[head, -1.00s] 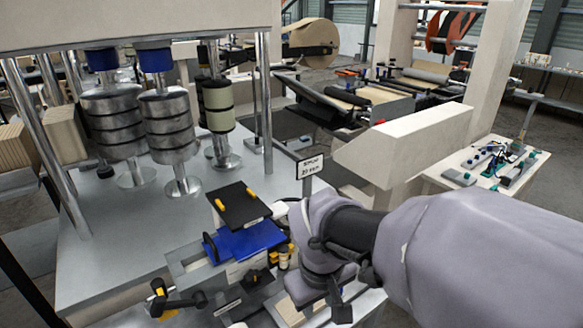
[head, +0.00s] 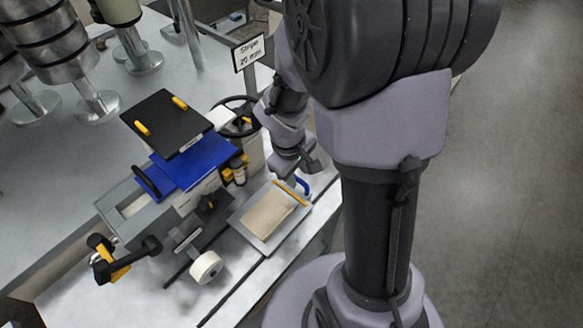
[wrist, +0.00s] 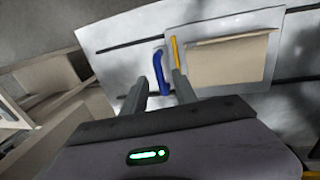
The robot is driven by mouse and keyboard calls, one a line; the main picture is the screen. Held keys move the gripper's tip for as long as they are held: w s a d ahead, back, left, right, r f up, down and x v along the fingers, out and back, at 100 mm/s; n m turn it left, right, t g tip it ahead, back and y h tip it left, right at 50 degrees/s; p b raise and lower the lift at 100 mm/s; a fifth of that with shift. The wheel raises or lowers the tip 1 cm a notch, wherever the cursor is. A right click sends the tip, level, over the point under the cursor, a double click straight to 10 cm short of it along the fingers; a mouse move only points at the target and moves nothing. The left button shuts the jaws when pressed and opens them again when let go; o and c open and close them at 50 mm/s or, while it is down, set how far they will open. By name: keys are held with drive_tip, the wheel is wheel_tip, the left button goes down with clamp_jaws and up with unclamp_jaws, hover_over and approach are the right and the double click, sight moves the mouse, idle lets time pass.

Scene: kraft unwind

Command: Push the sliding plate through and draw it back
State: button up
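A flat grey plate (head: 262,244) lies on the bench with a brown kraft sheet (head: 268,216) on it and a yellow bar (head: 290,193) across one end. A blue handle (head: 303,186) stands beside the yellow bar. The plate (wrist: 176,34), handle (wrist: 160,72) and yellow bar (wrist: 175,52) also show in the wrist view. My gripper (head: 306,168) is close to the handle at that end. In the wrist view my gripper (wrist: 160,90) has its fingers apart, with the handle beyond the gap between them; whether they touch it I cannot tell.
Beside the plate stands a machine with a blue plate (head: 185,164), a black tilted panel (head: 165,122), a handwheel (head: 238,106) and a white roll (head: 206,267). A sign reading "Stripe 20 mm" (head: 249,53) stands behind. The bench's right edge is close to my arm.

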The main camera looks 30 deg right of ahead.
drive_tip(key=shift+w+d+f, duration=0.1)
drive_tip(key=shift+d+f, duration=0.15)
drive_tip(key=shift+f, duration=0.75)
clamp_jaws()
idle(0.7)
